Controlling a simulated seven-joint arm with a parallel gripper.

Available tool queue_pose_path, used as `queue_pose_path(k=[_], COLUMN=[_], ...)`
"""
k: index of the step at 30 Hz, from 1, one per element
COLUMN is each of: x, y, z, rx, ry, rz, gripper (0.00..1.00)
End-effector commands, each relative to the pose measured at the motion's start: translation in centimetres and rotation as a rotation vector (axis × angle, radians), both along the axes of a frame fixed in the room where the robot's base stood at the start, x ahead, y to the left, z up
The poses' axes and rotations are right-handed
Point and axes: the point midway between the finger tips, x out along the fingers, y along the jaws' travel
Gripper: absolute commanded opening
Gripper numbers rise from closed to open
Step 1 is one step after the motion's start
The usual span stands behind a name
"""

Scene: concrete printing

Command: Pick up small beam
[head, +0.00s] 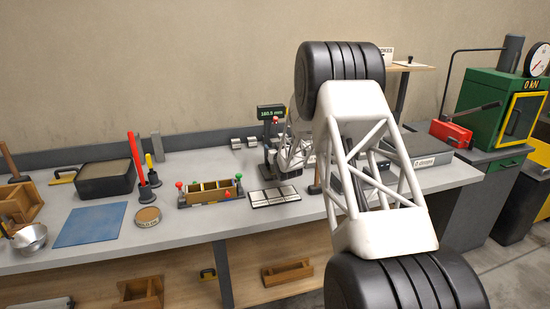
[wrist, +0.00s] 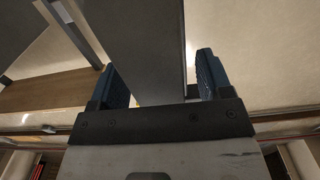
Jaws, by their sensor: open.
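A smooth grey bar, seemingly the small beam (wrist: 145,45), runs from the top of the wrist view down between my fingers. My gripper (wrist: 160,72) is open, with one blue-padded finger on each side of the bar. A gap shows between the bar and the right finger; on the left I cannot tell whether they touch. The bar's far end is out of frame. In the head view, my white arm reaches toward the measuring stand with a green display (head: 271,112) reading about 160 mm. The fingers and the beam are not clear there.
A black tray (head: 105,180), blue mat (head: 91,225) and green press (head: 493,110) stand farther out.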

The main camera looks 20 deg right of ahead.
Motion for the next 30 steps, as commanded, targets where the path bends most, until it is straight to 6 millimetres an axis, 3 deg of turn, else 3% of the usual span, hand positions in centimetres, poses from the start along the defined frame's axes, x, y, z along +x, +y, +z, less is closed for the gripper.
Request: queue_pose_path(k=[8,22,30], x=[-0.02,-0.02,0.01], y=[0.0,0.0,-0.01], z=[-0.01,-0.01,0.18], rx=[0.0,0.0,0.0], ry=[0.0,0.0,-0.002], rz=[0.0,0.0,0.0], gripper=[0.71,0.0,0.0])
